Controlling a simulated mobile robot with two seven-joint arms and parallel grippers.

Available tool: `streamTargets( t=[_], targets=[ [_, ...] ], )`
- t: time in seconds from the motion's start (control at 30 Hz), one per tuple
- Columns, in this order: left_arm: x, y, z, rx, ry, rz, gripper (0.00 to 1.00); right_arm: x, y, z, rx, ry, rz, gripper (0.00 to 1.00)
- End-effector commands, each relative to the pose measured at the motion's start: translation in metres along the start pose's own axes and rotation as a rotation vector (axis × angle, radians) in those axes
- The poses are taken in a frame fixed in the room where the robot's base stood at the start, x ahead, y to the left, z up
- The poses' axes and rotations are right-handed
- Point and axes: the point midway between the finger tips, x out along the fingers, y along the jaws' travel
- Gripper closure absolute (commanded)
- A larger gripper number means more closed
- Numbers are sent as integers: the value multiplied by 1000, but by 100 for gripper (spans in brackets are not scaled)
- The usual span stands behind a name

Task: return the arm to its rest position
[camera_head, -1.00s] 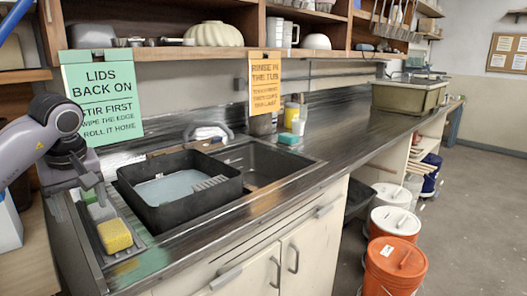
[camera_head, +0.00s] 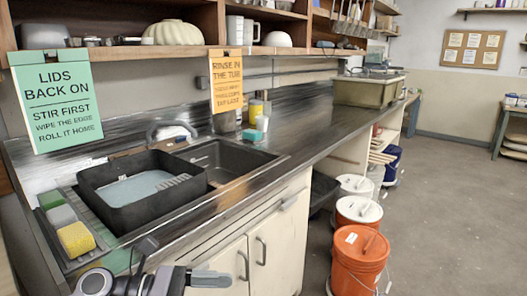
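My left gripper (camera_head: 180,278) is low in the head view, in front of the counter cabinet. Its arm comes in at the bottom left, and a grey part points right. Nothing shows held in it, but the fingers are too unclear to tell open from shut. My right gripper is out of view.
A black tub (camera_head: 140,214) of pale water stands by the sink (camera_head: 220,160). A tray with a yellow sponge (camera_head: 76,239), a grey sponge (camera_head: 62,216) and a green sponge (camera_head: 50,199) is at the left. Orange buckets (camera_head: 359,265) stand on the floor; floor at the right is clear.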

Motion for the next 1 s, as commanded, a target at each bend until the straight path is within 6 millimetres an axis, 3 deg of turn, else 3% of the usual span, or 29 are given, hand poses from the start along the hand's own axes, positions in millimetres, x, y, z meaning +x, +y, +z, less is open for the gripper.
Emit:
streamTargets(
  t=[0.07,0.2,0.37,0.57,0.7,0.8,0.83,1.0],
  targets=[
    [8,-7,2,-239,-175,39,25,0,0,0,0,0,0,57],
    [3,-3,-1,-678,-466,114,25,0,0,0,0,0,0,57],
    [-20,8,-33,-1208,-789,204,25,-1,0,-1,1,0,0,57],
    [-58,3,-119,-1878,-1196,333,25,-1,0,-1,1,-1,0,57],
    [-80,-26,-193,-2313,-1494,433,25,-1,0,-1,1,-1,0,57],
    [-90,-56,-238,-2555,-1684,502,25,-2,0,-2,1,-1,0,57],
    [-92,-65,-248,2552,1694,-508,25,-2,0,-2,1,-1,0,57],
    [-97,-100,-284,2299,1573,-480,25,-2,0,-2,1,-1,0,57]
  ],
)
